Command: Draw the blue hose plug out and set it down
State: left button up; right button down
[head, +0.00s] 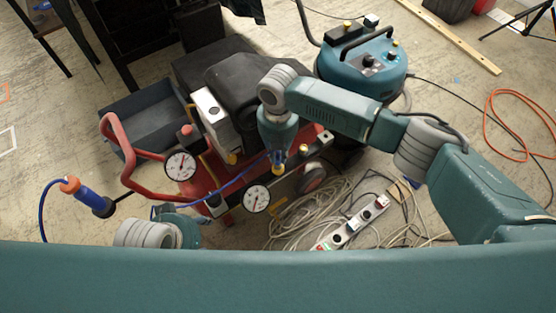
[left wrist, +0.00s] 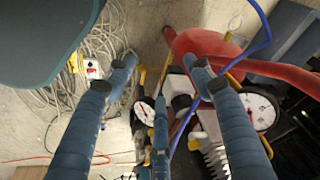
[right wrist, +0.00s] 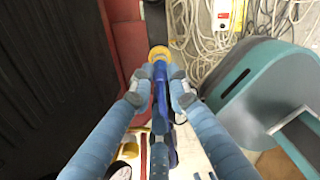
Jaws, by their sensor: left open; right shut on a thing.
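My right gripper (head: 278,160) points down over the red compressor's front part and is shut on the blue plug (right wrist: 161,88). A yellow ring (right wrist: 159,54) shows at the plug's end in the right wrist view; I cannot tell whether the plug is still seated in it. A thin blue hose (head: 232,184) runs from there down to the left in the head view. My left gripper (left wrist: 160,80) is open and empty, with the red frame and gauges beyond its fingers; in the head view its fingers are mostly hidden behind my own body.
The red compressor frame (head: 134,172) carries two white gauges (head: 181,166). A blue tool with an orange collar (head: 88,197) is at the left. A teal vacuum (head: 366,62) stands behind. Coiled cables (head: 300,212) and a power strip (head: 352,222) lie on the floor.

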pick_arm(q)
jog(key=shift+f, duration=0.15)
pick_arm(e)
jog(key=shift+r, duration=0.1)
pick_arm(q)
jog(key=shift+w+f, duration=0.35)
jog(key=shift+f, duration=0.05)
pick_arm(e)
jog(key=shift+r, duration=0.2)
pick_arm(q)
jog(key=shift+s+d+f+p, duration=0.1)
jog(key=shift+f+p, duration=0.3)
jog(key=shift+f, duration=0.45)
pick_arm(e)
jog(key=shift+r, duration=0.2)
pick_arm(q)
jog(key=shift+f, duration=0.1)
pick_arm(e)
jog(key=shift+r, duration=0.1)
pick_arm(q)
jog(key=shift+f, duration=0.35)
jog(key=shift+f, duration=0.4)
pick_arm(e)
jog(key=shift+r, duration=0.15)
